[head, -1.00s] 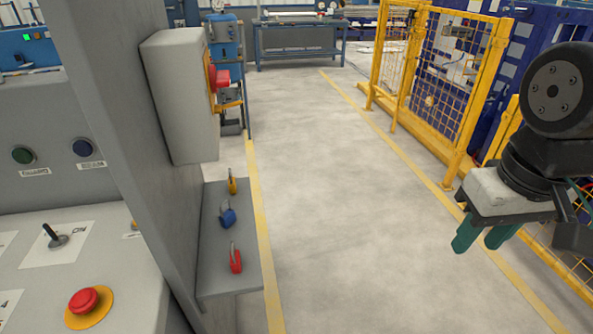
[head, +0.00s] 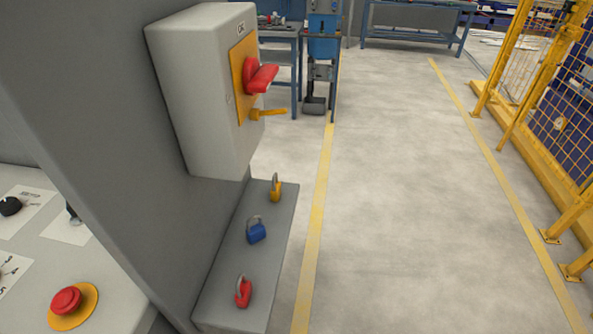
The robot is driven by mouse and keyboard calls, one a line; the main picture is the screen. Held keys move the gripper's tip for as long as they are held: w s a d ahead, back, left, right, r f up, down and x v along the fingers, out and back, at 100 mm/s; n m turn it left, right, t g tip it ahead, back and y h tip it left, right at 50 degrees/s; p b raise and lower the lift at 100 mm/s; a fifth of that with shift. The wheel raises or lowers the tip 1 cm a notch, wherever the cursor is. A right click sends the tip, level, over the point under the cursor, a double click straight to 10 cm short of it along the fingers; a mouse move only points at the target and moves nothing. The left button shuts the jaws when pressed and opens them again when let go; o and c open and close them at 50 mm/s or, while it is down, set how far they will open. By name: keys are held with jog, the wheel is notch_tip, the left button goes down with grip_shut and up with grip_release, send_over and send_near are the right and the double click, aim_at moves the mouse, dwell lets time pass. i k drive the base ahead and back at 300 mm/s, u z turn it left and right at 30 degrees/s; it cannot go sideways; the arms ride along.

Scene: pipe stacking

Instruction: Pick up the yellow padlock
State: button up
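The yellow padlock (head: 275,190) stands at the far end of a narrow grey shelf (head: 222,293), with its shackle up. A blue padlock (head: 256,232) stands in the middle of the shelf. A red padlock (head: 243,292) stands at the near end. The padlocks are apart from each other. My gripper is not in the head view now.
A grey switch box (head: 197,95) with a red handle (head: 262,77) and a yellow lever (head: 268,113) juts out above the shelf's far end. A control panel with a red button (head: 67,300) is at the left. The floor (head: 410,200) right of the shelf is clear; yellow fencing (head: 545,170) stands beyond.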

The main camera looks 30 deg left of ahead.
aim_at(275, 190)
jog(key=i, duration=0.85)
jog(key=u, duration=2.55)
